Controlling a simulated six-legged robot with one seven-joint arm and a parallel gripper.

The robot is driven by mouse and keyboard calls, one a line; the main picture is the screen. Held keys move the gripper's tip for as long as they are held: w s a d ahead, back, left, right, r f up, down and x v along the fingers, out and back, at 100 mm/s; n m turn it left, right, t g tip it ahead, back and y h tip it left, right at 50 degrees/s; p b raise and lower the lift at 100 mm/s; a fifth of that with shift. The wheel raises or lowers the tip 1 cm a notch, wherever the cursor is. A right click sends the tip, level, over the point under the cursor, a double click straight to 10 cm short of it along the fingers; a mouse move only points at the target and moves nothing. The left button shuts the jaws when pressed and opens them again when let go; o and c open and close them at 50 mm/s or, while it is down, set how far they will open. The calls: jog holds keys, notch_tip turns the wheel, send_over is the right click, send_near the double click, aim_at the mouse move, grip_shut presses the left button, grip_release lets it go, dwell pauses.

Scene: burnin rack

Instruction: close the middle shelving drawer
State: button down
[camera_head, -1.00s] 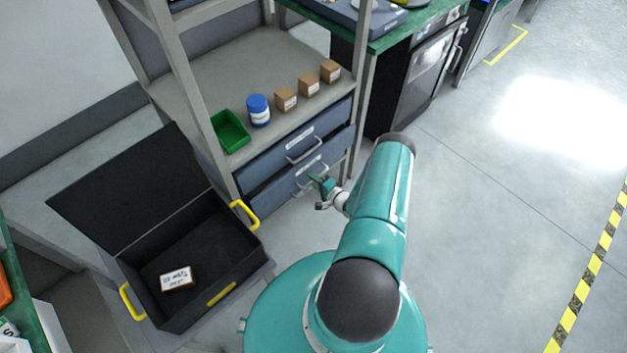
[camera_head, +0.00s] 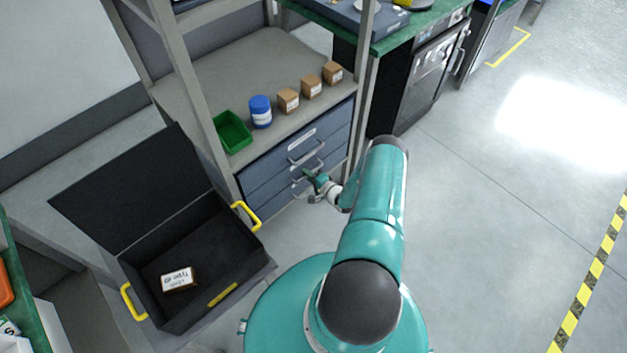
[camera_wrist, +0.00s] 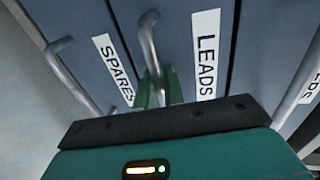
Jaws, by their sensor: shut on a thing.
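The middle shelving drawer (camera_head: 290,178) is a blue-grey front below the top drawer, and its front looks about flush with the others. In the wrist view it carries the LEADS label (camera_wrist: 206,55) and a grey bar handle (camera_wrist: 149,42). My gripper (camera_head: 309,177) is at this handle, its green fingers (camera_wrist: 154,92) shut on the bar. The wrist body hides the lower part of the handle.
The SPARES drawer (camera_wrist: 85,22) is beside it in the wrist view. A green bin (camera_head: 233,132), a blue-capped jar (camera_head: 260,112) and small boxes (camera_head: 289,100) stand on the shelf above. An open black case (camera_head: 205,250) stands to the left. Floor is clear at right.

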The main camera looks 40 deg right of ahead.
jog(key=shift+w, duration=0.25)
jog(key=c, duration=1.6)
grip_release()
jog(key=shift+o, duration=0.2)
jog(key=shift+r, duration=0.1)
jog(key=v, duration=1.4)
